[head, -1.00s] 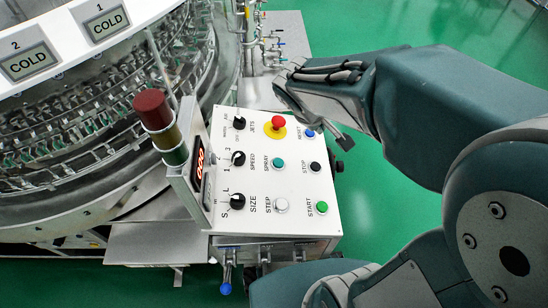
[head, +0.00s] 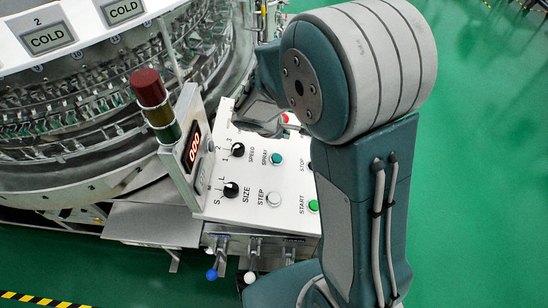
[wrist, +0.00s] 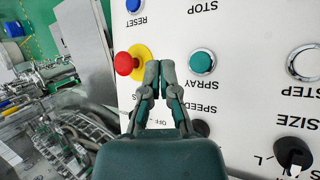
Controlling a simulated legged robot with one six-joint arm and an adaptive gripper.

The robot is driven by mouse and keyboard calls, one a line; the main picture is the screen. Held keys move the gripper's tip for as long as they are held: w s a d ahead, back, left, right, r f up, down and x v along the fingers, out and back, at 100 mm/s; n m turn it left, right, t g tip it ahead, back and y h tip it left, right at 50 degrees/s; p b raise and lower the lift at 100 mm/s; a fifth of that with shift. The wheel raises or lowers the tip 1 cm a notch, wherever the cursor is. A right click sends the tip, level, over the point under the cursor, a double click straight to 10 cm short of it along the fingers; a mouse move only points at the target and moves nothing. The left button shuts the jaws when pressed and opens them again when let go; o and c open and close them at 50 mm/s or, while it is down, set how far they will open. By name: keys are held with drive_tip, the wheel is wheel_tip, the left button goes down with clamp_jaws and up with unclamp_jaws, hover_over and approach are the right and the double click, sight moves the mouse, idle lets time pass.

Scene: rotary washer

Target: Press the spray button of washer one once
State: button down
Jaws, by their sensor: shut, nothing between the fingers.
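The teal spray button (head: 277,159) sits on the white control panel (head: 245,205). In the wrist view the spray button (wrist: 202,62) shows in a pale ring above its upside-down SPRAY label. My gripper (wrist: 159,70) is shut and empty. In that view its fingertips appear left of the spray button and right of the red emergency button (wrist: 124,63) on its yellow base. In the head view my gripper is over the panel's upper part, beyond the spray button, and my arm hides the panel's right side. I cannot tell the fingertips' height above the panel.
The washer's ring (head: 60,110) stands left of the panel, with a red-topped signal lamp (head: 150,95) and a digital display (head: 194,146) between. The SPEED knob (head: 237,149), SIZE knob (head: 231,189), white STEP button (head: 273,199) and green START button (head: 313,206) are close by.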

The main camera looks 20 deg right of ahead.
sight(280, 156)
drive_tip(key=f, duration=0.2)
drive_tip(key=a+f, duration=0.1)
drive_tip(key=f, duration=0.4)
drive_tip(key=shift+w+a+f, duration=0.25)
drive_tip(key=shift+w, duration=0.05)
drive_tip(key=shift+d+f, duration=0.1)
drive_tip(key=shift+f, duration=0.4)
drive_tip(key=shift+f, duration=0.1)
idle(0.8)
drive_tip(key=shift+f, duration=0.25)
drive_tip(key=shift+w+a+f, duration=0.1)
drive_tip(key=shift+a+f, duration=0.2)
drive_tip(key=shift+f, duration=0.1)
idle(0.7)
drive_tip(key=shift+r, duration=0.2)
drive_tip(key=shift+d+r, duration=0.25)
drive_tip(key=shift+r, duration=0.4)
